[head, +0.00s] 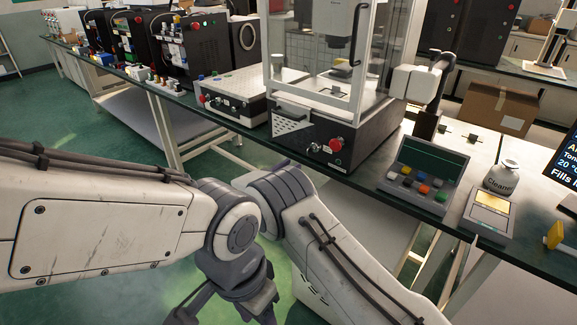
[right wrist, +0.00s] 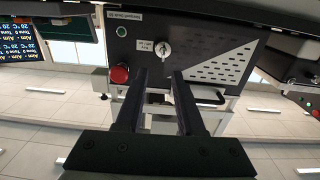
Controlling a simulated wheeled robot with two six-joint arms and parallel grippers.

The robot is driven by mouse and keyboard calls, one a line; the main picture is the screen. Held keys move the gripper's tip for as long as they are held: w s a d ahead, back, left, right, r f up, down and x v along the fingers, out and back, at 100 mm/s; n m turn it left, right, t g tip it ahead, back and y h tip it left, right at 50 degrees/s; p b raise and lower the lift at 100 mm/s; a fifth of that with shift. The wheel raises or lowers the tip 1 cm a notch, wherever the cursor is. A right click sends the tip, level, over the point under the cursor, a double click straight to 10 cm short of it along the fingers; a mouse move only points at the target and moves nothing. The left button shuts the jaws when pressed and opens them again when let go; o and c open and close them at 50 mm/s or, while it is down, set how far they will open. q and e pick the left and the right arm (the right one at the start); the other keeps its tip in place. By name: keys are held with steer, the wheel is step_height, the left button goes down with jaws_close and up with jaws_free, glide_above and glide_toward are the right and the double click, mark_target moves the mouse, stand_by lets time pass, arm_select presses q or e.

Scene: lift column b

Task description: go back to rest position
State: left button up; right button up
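My right gripper (right wrist: 159,73) shows in the right wrist view with its two dark fingers apart and nothing between them. Its fingertips point towards the front panel of a machine, which appears upside down; I cannot tell whether they touch it. In the head view my two pale arms meet and overlap near the lower middle, in front of the bench. Dark wrist parts hang below the joint there, and the fingers are not clear. I cannot make out my left gripper in the head view.
The dark bench top (head: 352,181) runs across in front of my arms. On it stand a glass-sided machine (head: 340,135) with a red button (right wrist: 120,74), a button panel (head: 424,176), a scale (head: 488,212) and a white bottle (head: 502,176). Green floor (head: 50,110) is clear at left.

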steer(key=w+d+r+n+y, duration=0.3)
steer(key=d+r+n+y, duration=0.25)
steer(key=y, duration=0.45)
steer(key=s+d+f+n+g+y, duration=0.15)
steer(key=s+d+g, duration=0.25)
steer(key=s, duration=0.7)
steer(key=s+d+f+g, duration=0.2)
steer(key=s+d+g, duration=0.15)
steer(key=s, duration=0.85)
steer(key=s+d+f+n+g, duration=0.1)
steer(key=s+d+f+g, duration=0.3)
steer(key=s, duration=0.7)
steer(key=s+a+r+n+g+y, duration=0.1)
steer(key=s+a+r+n, duration=0.3)
steer(key=s+a, duration=0.25)
steer(key=s+a+r+n+g, duration=0.1)
steer(key=s+a+r+n, duration=0.25)
steer(key=s+a, duration=0.35)
step_height(320, 180, up, 13)
steer(key=s+d+p, duration=0.1)
steer(key=p, duration=1.2)
steer(key=shift+s+d+r, duration=0.15)
steer(key=shift+s, duration=0.05)
